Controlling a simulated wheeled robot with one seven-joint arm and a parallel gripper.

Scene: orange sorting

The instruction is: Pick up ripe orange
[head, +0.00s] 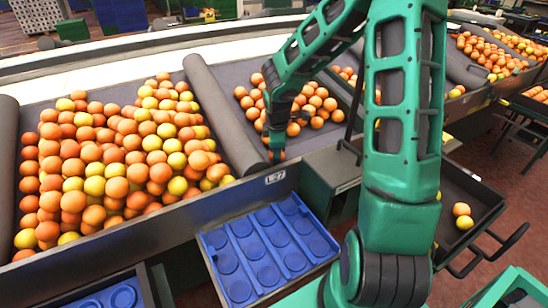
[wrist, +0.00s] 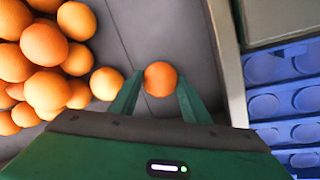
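A single orange-coloured fruit (wrist: 160,78) sits between the fingertips of my gripper (wrist: 160,88) in the wrist view. Both fingers lie close along its sides, and I cannot tell whether they press on it. It seems to be at the grey belt surface, apart from the pile. In the head view my gripper (head: 277,153) is low at the near edge of the middle belt section, with a bit of orange colour at its tips. A pile of orange fruit (head: 315,101) lies just behind and right of it, partly hidden by my arm.
A larger pile of orange and yellow fruit (head: 120,160) fills the left section, past a grey roller (head: 222,115). A blue tray with round hollows (head: 262,250) stands in front.

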